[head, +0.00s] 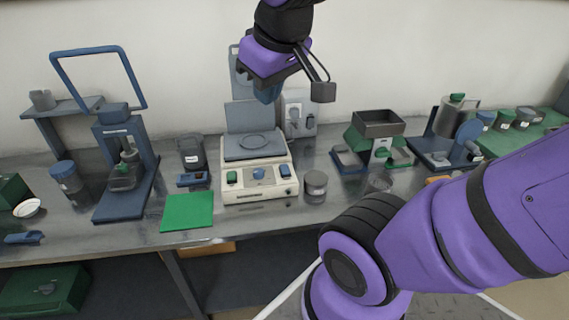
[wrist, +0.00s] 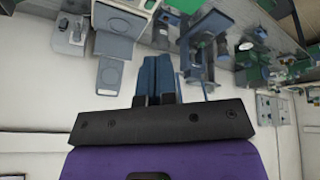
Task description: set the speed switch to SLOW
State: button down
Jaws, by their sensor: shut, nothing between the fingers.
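A cream bench device (head: 258,195) with a square blue-grey top plate (head: 250,147) stands at the middle of the bench in the head view. Its front panel carries a green switch (head: 232,178) at left, a round blue knob (head: 258,173) in the middle and a small blue switch (head: 285,171) at right. Which one is the speed switch, and its setting, are too small to read. My gripper (head: 267,95) is above and behind the device, apart from it. Its blue fingers (wrist: 157,64) are shut together and empty in the wrist view. The device's plate (wrist: 121,22) shows at the upper left there.
A grey jar (head: 316,183) stands right of the device; a green mat (head: 188,211) lies to its left. A tall blue-framed press (head: 122,165) stands farther left, a green balance-like unit (head: 379,140) farther right. A wall socket (head: 297,115) is behind.

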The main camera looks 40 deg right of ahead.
jog(key=w+d+f+n+g+h, duration=0.1)
jog(key=w+d+f+n+h, duration=0.15)
jog(key=w+d, duration=0.4)
jog(key=n+g+y, duration=0.2)
jog(key=n+y, duration=0.1)
jog(key=n, duration=0.5)
send_over(284, 166)
jog(key=s+a, duration=0.1)
jog(key=s, duration=0.1)
notch_tip(284, 166, down, 24)
jog(key=shift+a+r, duration=0.1)
jog(key=f, duration=0.4)
jog(key=w+f, duration=0.1)
jog(key=f, duration=0.3)
jog(key=d+f, duration=0.1)
jog(key=f, duration=0.3)
jog(key=shift+w+f, duration=0.25)
jog(key=shift+f, duration=0.15)
jog(key=shift+w+f, duration=0.1)
jog(key=shift+f, duration=0.45)
